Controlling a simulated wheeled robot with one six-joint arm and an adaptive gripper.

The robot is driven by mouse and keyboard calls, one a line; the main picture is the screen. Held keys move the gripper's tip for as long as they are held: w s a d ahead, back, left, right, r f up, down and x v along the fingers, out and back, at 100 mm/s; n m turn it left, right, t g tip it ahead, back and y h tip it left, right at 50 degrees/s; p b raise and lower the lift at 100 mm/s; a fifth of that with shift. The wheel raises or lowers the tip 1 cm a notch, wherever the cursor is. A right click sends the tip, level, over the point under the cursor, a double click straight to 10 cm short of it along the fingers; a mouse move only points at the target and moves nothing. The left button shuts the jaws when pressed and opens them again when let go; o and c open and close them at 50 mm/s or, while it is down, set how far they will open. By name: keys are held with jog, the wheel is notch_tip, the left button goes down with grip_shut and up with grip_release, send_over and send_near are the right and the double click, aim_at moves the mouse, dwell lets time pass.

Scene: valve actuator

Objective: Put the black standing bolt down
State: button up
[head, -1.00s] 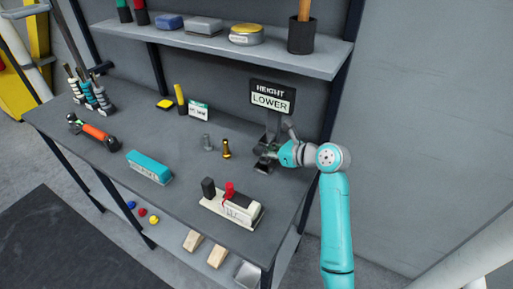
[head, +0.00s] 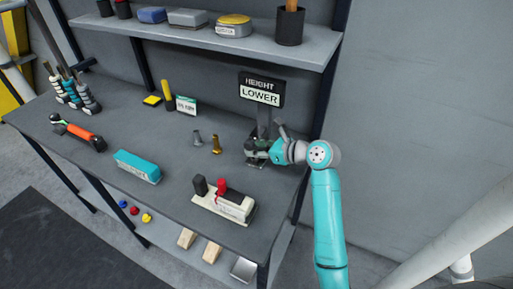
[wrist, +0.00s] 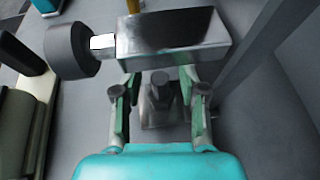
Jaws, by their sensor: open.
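The black bolt (wrist: 160,92) stands upright between my fingers in the wrist view, on a small grey plate (wrist: 165,125). My gripper (wrist: 158,80) is open, with one finger on each side of the bolt and visible gaps between. In the head view my gripper (head: 256,150) is low over the right part of the bench, below the HEIGHT LOWER sign (head: 261,90). The black bolt cannot be made out there.
A shiny metal block (wrist: 175,38) with a round dark knob (wrist: 70,50) lies just beyond my fingers. A silver bolt (head: 197,138) and a brass bolt (head: 216,145) stand to the left. A white block (head: 225,208) with red and dark parts is nearer the front edge.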

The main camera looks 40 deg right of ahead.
jog(key=v, duration=1.2)
jog(key=shift+s, duration=0.1)
